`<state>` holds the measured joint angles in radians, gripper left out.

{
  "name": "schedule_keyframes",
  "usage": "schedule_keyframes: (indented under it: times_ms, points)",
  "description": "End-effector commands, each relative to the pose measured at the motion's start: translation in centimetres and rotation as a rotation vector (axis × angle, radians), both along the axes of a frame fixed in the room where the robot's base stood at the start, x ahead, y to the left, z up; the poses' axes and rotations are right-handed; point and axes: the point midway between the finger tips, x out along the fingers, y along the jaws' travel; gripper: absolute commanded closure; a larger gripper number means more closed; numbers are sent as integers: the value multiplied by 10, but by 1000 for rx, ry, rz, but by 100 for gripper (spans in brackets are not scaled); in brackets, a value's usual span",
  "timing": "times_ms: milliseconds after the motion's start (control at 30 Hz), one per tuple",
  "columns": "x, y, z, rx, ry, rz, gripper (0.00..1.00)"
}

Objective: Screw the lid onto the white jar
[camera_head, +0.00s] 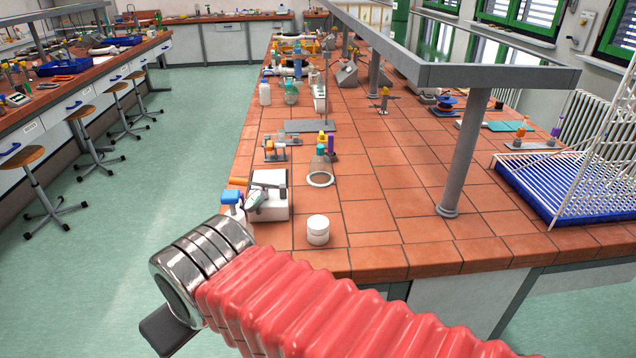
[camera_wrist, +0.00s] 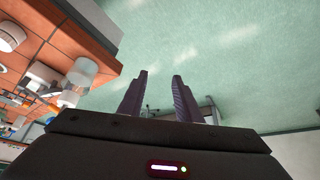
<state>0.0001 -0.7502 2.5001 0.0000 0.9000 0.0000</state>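The white jar (camera_head: 318,230) stands upright on the tiled bench near its front edge. A round white top sits on it with a visible seam below; I cannot tell whether this lid is screwed down. No separate lid can be made out. In the wrist view a white round object (camera_wrist: 10,36) at the left edge looks like this jar. My gripper (camera_wrist: 160,95) shows in the wrist view with its two dark fingers apart and nothing between them. It points out over the green floor, beside the bench.
A white device (camera_head: 268,205) and a blue-topped bottle (camera_head: 231,198) stand left of the jar. A glass flask (camera_head: 319,170) stands behind it. A grey post (camera_head: 465,155) carries a shelf at right. A wire rack (camera_head: 600,165) stands far right. Tiles right of the jar are clear.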

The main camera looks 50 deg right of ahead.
Motion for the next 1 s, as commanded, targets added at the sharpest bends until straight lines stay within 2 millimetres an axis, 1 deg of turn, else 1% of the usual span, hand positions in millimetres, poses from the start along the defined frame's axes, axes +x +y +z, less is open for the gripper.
schedule_keyframes:
  times_ms: [33, 233, 367, 433, 533, 567, 767, 800, 967, 1000]
  points:
    - [0, 0, 0, 0, 0, 0, 68]
    - [5, -6, 4, -1, 5, -17, 54]
    - [16, -19, 10, -3, 20, -60, 45]
    - [24, -31, 15, -5, 32, -91, 40]
    - [37, -56, 22, -6, 51, -146, 33]
    - [41, -64, 24, -6, 56, -162, 32]
    - [62, -123, 35, -2, 95, -271, 32]
    - [65, -136, 36, 0, 103, -293, 32]
    - [74, -190, 40, 11, 133, -379, 32]
    - [75, -204, 41, 14, 139, -399, 32]
